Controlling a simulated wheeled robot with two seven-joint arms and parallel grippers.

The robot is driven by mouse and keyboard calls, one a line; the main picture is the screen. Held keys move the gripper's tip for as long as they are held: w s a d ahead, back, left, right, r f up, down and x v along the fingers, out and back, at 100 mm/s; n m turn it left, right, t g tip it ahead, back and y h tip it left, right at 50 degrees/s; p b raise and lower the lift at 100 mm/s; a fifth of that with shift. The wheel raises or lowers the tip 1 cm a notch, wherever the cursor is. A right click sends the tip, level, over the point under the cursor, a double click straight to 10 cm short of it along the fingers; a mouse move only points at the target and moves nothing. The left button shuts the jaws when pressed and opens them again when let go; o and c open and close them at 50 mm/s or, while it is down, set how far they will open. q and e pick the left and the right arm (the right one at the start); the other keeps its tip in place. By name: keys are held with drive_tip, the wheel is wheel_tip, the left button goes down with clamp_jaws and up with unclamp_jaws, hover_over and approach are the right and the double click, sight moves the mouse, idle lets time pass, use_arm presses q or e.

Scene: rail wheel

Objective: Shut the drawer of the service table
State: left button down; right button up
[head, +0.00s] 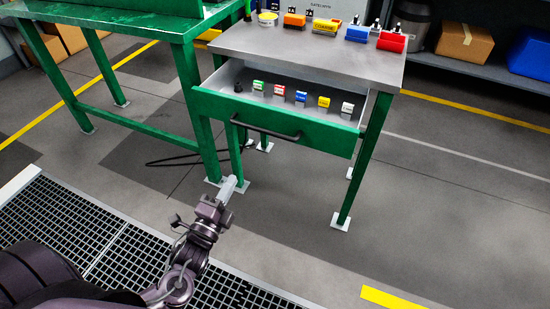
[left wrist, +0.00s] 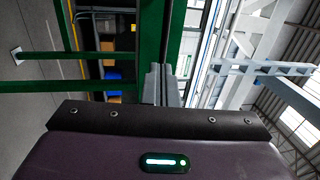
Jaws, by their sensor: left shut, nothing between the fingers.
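The service table (head: 310,45) has a grey metal top and green legs. Its drawer (head: 270,122) stands pulled out, with a green front, a grey inside and a dark bar handle (head: 266,132). Several small coloured blocks lie in the drawer. My left gripper (head: 231,184) is shut and empty. In the head picture it sits below the drawer front, left of the handle, with no visible contact. In the left wrist view the pale fingers (left wrist: 166,85) are together, with green metal behind them. My right gripper is in neither view.
A green bench (head: 110,18) stands close on the left of the table. Coloured bins and tools stand on the table top. A shelf with a cardboard box (head: 465,43) and a blue bin (head: 532,55) is behind. Floor right of the table is clear.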

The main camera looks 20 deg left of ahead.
use_arm(q)
drive_tip(key=w+r, duration=0.3)
drive_tip(key=w, duration=1.1)
drive_tip(key=shift+d, duration=0.45)
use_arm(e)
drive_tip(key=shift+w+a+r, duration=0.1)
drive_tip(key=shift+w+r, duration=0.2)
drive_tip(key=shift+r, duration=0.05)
use_arm(q)
drive_tip(key=shift+r, duration=0.1)
